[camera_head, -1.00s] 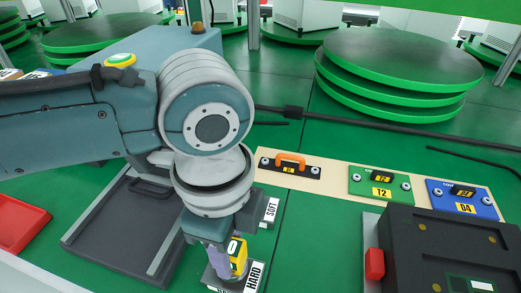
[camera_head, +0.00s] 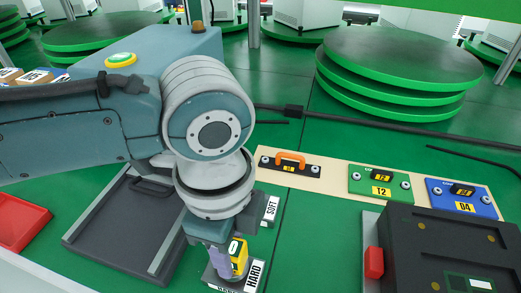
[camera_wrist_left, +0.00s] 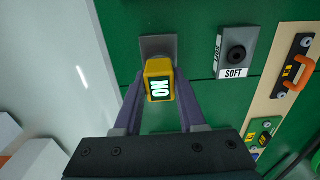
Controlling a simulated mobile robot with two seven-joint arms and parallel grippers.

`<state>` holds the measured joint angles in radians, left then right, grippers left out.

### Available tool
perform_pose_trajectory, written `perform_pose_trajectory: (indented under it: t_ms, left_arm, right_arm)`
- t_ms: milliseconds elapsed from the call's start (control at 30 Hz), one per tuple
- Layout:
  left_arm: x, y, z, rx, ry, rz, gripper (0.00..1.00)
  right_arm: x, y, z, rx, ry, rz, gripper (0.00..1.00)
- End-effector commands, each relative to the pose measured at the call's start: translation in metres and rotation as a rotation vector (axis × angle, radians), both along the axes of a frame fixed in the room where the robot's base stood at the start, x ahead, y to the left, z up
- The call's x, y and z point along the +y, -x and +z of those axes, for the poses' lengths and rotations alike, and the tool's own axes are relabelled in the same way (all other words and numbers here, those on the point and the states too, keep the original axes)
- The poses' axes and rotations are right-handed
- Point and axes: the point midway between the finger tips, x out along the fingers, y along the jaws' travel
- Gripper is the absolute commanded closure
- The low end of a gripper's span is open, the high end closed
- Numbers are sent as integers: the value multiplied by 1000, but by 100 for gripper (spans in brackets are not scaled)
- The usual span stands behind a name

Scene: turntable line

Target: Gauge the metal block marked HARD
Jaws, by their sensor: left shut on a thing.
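My left gripper (camera_head: 224,264) is shut on a yellow gauge (camera_head: 238,257), which stands upright between its purple fingers. The gauge also shows in the left wrist view (camera_wrist_left: 158,66), with a dark face reading "NO", turned sideways. The grey metal block marked HARD (camera_head: 254,276) lies directly under the gauge. In the left wrist view the block (camera_wrist_left: 157,43) shows beyond the gauge as a plain grey patch. The gauge's lower end is hidden, so I cannot tell whether it touches the block. My right gripper is not in view.
A block marked SOFT (camera_head: 270,210) lies just behind. A cream board (camera_head: 335,183) holds an orange-handled piece, a green plate and a blue plate. A black machine (camera_head: 450,250) is at right. A dark tray (camera_head: 125,225) and a red tray (camera_head: 22,222) are at left.

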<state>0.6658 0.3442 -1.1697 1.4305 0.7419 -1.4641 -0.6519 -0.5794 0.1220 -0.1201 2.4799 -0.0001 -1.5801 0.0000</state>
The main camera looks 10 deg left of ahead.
Motion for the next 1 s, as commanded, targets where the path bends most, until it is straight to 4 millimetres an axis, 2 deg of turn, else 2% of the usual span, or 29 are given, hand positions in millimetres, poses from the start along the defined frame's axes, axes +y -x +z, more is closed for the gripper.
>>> perform_pose_trajectory:
  t_ms: [1000]
  left_arm:
    - [0,0,-8,-1,0,0,100]
  right_arm:
    - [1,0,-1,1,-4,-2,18]
